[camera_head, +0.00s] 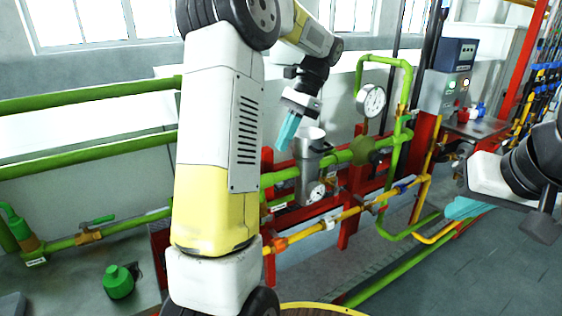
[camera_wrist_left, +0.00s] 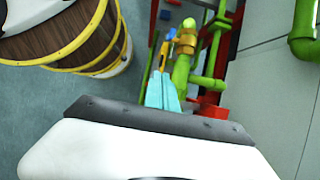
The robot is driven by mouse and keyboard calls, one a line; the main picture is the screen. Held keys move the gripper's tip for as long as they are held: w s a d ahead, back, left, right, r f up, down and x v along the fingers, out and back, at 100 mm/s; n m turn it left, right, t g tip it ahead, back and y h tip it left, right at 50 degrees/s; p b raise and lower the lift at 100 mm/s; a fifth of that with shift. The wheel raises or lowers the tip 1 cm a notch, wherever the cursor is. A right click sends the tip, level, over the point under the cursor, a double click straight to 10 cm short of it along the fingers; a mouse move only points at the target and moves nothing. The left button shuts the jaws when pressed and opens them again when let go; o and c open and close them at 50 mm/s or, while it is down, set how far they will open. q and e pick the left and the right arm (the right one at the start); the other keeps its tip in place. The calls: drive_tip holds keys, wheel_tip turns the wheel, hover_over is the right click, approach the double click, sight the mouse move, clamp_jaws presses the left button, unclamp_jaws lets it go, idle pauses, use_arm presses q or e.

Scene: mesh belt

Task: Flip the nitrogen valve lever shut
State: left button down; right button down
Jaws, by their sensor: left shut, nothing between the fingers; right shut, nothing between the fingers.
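Several valves show, but I cannot read their labels, so I cannot tell which is the nitrogen one. A valve with a green lever (camera_head: 103,219) sits on the low green pipe at left. A small blue lever (camera_head: 401,188) sits on the yellow pipe. My left gripper (camera_head: 288,132) is shut and empty, with teal fingers pointing down beside a grey metal cylinder (camera_head: 312,150). In the left wrist view its fingers (camera_wrist_left: 163,90) appear below a yellow-brass fitting (camera_wrist_left: 187,38) on a green pipe; contact is unclear. My right gripper (camera_head: 466,208) is shut and empty at right.
A round gauge (camera_head: 371,101) and red frame posts (camera_head: 348,215) stand among the pipes. A green bottle-like object (camera_head: 118,282) stands at lower left. A wooden barrel (camera_wrist_left: 95,45) is near my left wrist. Grey floor (camera_head: 470,270) is open at lower right.

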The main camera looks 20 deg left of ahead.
use_arm(q)
drive_tip(key=s+a+f, duration=0.5)
drive_tip(key=a+f, duration=0.1)
drive_tip(key=f, duration=0.2)
idle(0.4)
drive_tip(key=shift+s, duration=0.15)
drive_tip(key=shift+s+a+r+h, duration=0.3)
drive_tip(key=shift+s+a+r, duration=0.2)
drive_tip(key=shift+s+a, duration=0.35)
